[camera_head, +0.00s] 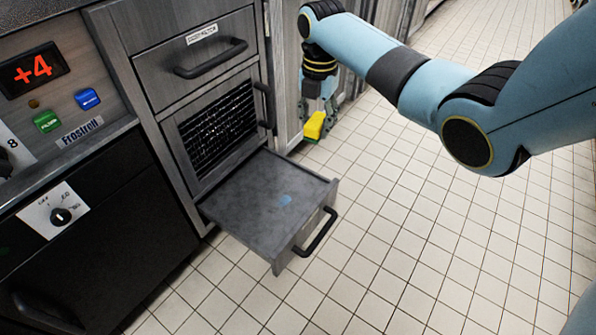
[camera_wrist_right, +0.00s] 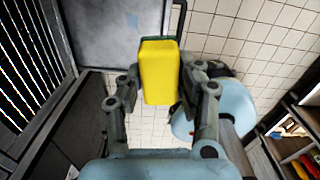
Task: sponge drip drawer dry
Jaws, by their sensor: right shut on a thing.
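The drip drawer (camera_head: 245,205) is pulled out low on the cabinet, its flat grey inside facing up. A small light blue wet-looking patch (camera_head: 285,199) lies on it, right of the middle. The drawer also shows at the top of the right wrist view (camera_wrist_right: 115,35). My right gripper (camera_head: 318,118) is shut on a yellow sponge (camera_head: 314,126), beyond the drawer and above floor level. The sponge fills the middle of the right wrist view (camera_wrist_right: 158,72), between the two fingers. The sponge appears clear of the drawer. My left gripper is not in view.
A closed drawer with a black handle (camera_head: 212,58) and a dark grille (camera_head: 217,125) are above the open drawer. A panel with a red +4 display (camera_head: 35,70) is at left. Open tiled floor (camera_head: 400,220) lies to the right. Shelves with colourful items (camera_wrist_right: 300,150) show in the right wrist view.

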